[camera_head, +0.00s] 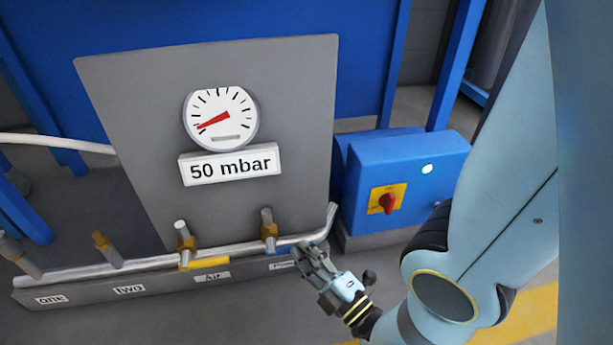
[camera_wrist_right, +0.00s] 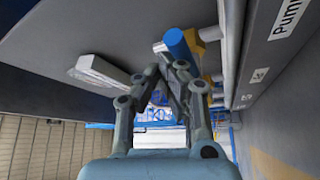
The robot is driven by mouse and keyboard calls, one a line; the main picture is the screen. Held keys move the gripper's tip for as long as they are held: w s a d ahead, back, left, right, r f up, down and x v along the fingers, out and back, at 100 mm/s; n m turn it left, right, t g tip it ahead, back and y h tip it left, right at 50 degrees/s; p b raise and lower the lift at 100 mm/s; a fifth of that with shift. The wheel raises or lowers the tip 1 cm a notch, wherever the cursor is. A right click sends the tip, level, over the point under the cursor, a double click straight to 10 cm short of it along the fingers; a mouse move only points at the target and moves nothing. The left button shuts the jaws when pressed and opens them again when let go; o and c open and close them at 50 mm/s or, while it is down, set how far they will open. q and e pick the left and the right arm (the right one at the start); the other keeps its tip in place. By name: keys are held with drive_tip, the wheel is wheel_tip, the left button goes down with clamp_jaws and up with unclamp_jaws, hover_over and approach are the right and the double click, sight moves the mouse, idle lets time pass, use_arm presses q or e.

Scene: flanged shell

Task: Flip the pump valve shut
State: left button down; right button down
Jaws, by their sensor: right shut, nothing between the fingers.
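The pump valve (camera_head: 269,231) is the rightmost valve on the pipe manifold, above a label partly covered by my gripper. Its blue lever (camera_head: 287,247) appears to lie along the pipe, pointing right. In the right wrist view the blue lever (camera_wrist_right: 179,44) is just beyond my fingertips, with yellow (camera_wrist_right: 209,34) behind it. My right gripper (camera_head: 309,250) is shut and empty, close to the lever's right end; I cannot tell if they touch. It also shows in the right wrist view (camera_wrist_right: 166,71). My left gripper is out of view.
A gauge (camera_head: 221,117) above a "50 mbar" sign (camera_head: 230,164) sits on the grey panel (camera_head: 295,85). The "air" valve (camera_head: 185,236) has a yellow lever (camera_head: 205,262). Valves "one" and "two" stand further left. A blue box with a red switch (camera_head: 388,203) stands right of the panel.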

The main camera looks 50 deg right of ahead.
drive_tip(key=shift+s+f+n, duration=0.2)
drive_tip(key=shift+n, duration=0.1)
